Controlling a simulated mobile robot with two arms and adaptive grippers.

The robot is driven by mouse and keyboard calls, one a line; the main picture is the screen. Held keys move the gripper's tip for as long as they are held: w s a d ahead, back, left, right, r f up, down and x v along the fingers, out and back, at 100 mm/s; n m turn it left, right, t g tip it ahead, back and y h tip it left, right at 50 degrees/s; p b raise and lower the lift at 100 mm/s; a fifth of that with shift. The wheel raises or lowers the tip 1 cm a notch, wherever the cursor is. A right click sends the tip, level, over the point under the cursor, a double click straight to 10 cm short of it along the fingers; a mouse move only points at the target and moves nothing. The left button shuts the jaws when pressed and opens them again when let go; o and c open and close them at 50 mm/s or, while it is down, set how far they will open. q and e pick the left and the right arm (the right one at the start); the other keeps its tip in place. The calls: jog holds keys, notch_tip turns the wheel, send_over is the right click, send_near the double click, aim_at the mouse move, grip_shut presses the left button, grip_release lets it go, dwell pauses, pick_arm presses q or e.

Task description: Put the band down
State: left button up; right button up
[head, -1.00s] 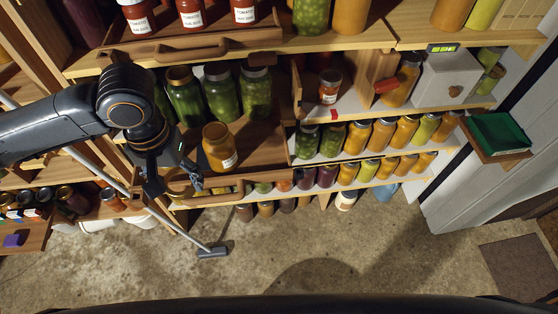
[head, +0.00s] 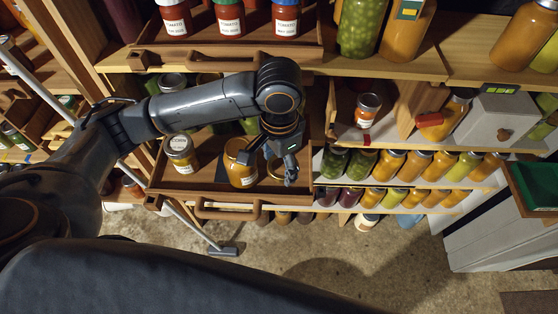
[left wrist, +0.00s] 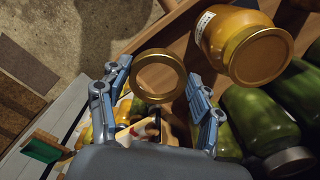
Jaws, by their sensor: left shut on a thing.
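The band (head: 274,173), a gold ring, is between the fingers of my left gripper (head: 280,172), at the right end of a wooden pull-out tray (head: 205,184). In the left wrist view the band (left wrist: 158,51) shows as an open ring, with a fingertip of my left gripper (left wrist: 158,74) on each side. The gripper is shut on it. I cannot tell whether the band touches the tray. An orange jar with a gold lid (head: 240,172) stands just left of the gripper; it also shows in the left wrist view (left wrist: 228,38). My right gripper is not in view.
A white-labelled jar (head: 181,160) stands at the tray's left. Green jars (left wrist: 262,118) stand behind. Rows of filled jars (head: 388,166) are on shelves to the right. An upper tray (head: 235,52) with red jars overhangs. The tray's handle (head: 228,212) faces the floor.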

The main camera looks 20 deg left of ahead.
aim_at(279, 164)
pick_arm(q)
jog(key=w+f, duration=0.1)
jog(key=w+a+f, duration=0.1)
jog(key=w+f, duration=0.1)
jog(key=shift+w+f, duration=0.2)
jog(key=shift+f, duration=0.05)
jog(key=shift+w+a+f, duration=0.2)
jog(key=shift+w+f, duration=0.2)
jog(key=shift+f, duration=0.15)
jog(key=shift+w+a+f, duration=0.15)
jog(key=shift+w+f, duration=0.25)
jog(key=shift+f, duration=0.15)
jog(key=f, duration=0.1)
jog(key=f+p, duration=0.1)
jog(key=f, duration=0.1)
jog(key=shift+w+a+f+p, duration=0.15)
jog(key=shift+w+f+p, duration=0.1)
jog(key=shift+f+p, duration=0.1)
jog(key=shift+f, duration=0.1)
jog(key=o, duration=1.1)
jog(key=shift+o, duration=0.8)
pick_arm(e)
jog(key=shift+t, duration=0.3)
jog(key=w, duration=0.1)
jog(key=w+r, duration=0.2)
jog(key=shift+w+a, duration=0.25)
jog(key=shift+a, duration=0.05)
